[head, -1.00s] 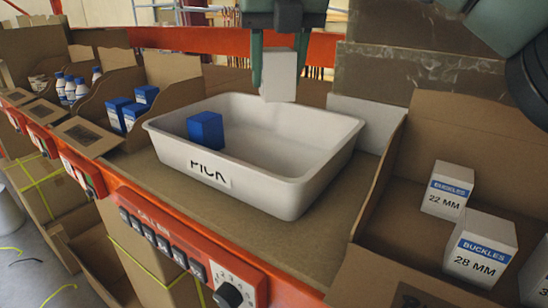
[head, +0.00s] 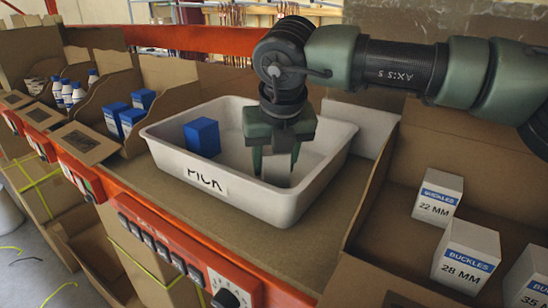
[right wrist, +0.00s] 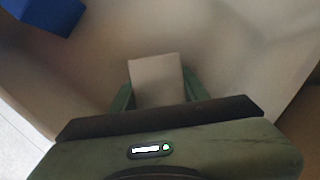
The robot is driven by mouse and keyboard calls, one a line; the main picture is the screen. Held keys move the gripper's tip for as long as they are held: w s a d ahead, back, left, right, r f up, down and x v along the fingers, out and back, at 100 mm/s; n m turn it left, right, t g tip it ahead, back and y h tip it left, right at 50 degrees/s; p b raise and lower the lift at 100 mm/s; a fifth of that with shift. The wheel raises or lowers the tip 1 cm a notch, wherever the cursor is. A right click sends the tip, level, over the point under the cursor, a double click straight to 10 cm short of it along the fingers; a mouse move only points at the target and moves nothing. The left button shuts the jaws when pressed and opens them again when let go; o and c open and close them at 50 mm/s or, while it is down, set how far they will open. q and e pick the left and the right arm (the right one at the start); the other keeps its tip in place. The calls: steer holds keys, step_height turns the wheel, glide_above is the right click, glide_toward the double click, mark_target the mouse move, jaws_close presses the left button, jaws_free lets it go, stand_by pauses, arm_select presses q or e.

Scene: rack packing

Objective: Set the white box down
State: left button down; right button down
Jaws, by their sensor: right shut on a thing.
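My right gripper (head: 277,165) points down into the white pick tote (head: 262,200) and is shut on the white box (head: 276,170). The box is upright between the fingers, inside the tote walls in its right half. In the right wrist view the white box (right wrist: 156,80) sits between the green fingers, above or at the tote floor; I cannot tell if it touches. A blue box (head: 202,137) stands in the tote to the left of the gripper, apart from it. It also shows in the right wrist view (right wrist: 45,12). My left gripper is not in view.
A bin at the right holds white buckles boxes (head: 437,197). Bins at the left hold blue boxes (head: 132,117) and bottles (head: 66,92). A red rail with buttons (head: 165,245) runs along the front. The tote floor between blue box and gripper is clear.

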steer(key=shift+f+b, duration=0.2)
steer(key=shift+b, duration=0.15)
steer(key=c, duration=0.7)
jaws_free()
steer(key=shift+r, duration=0.1)
steer(key=shift+r+p, duration=0.3)
steer(key=shift+p, duration=0.2)
steer(key=b+v, duration=0.2)
steer(key=v, duration=0.2)
steer(key=shift+s, duration=0.1)
steer(key=b+v, duration=0.2)
steer(key=v, duration=0.5)
steer(key=shift+s+r, duration=0.2)
steer(key=shift+r, duration=0.1)
